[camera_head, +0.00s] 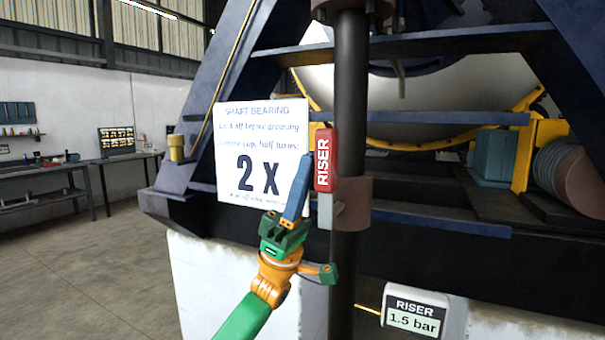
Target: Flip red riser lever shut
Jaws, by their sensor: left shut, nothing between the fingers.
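The red lever (325,160), marked RISER, stands upright in front of the dark vertical riser pipe (349,95). A grey piece (325,211) shows at its lower end, beside a brown collar on the pipe. My left gripper (302,172) has blue fingers, which are shut and empty. They point up, just left of the lever's lower half. I cannot tell whether they touch it. My right gripper is not in view.
A white SHAFT BEARING sign (250,150) stands behind my left gripper. A RISER display (415,311) at lower right reads 1.5 bar. Dark blue beams (400,47) surround the pipe. Open floor (90,270) lies at left, with workbenches (50,172) beyond.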

